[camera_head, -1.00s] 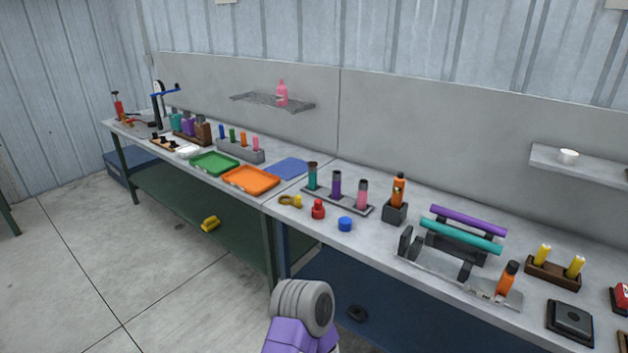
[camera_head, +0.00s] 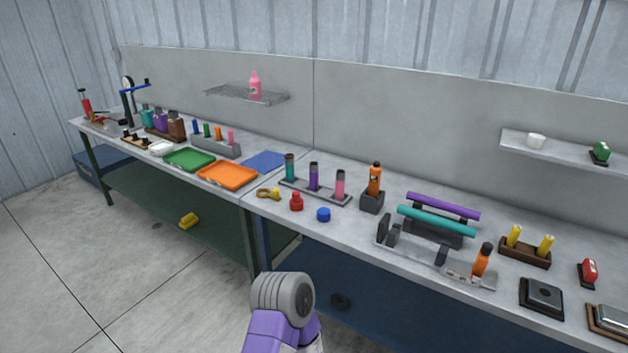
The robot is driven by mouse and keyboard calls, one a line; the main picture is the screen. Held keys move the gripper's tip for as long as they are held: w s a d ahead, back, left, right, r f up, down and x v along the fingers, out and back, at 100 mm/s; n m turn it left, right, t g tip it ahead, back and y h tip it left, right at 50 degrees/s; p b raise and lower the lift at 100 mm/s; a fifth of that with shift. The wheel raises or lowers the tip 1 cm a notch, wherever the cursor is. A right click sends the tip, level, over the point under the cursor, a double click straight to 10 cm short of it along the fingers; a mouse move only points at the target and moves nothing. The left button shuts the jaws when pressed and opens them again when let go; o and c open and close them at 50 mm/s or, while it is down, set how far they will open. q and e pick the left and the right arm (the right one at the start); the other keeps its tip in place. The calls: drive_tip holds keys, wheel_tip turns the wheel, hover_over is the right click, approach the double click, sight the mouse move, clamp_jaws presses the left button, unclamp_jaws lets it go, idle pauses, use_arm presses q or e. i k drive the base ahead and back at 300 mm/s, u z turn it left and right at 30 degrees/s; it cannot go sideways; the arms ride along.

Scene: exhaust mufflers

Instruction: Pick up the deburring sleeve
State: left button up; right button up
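I cannot tell for sure which object is the deburring sleeve. Possible ones are the upright teal sleeve (camera_head: 290,167), purple sleeve (camera_head: 314,177) and pink sleeve (camera_head: 340,185), each with a dark top, in a grey rack (camera_head: 298,190) on the bench. Neither gripper is in view; only a grey and purple link of my arm shows at the bottom centre.
The long workbench (camera_head: 330,232) carries an orange tray (camera_head: 228,175), green tray (camera_head: 189,159), red knob (camera_head: 296,202), blue cap (camera_head: 323,214), orange bottle (camera_head: 375,179) and a stand with a teal tube (camera_head: 436,221) and purple tube (camera_head: 443,206). The floor in front at left is mostly clear.

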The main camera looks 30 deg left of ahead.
sight(296, 204)
drive_tip(key=u, duration=1.25)
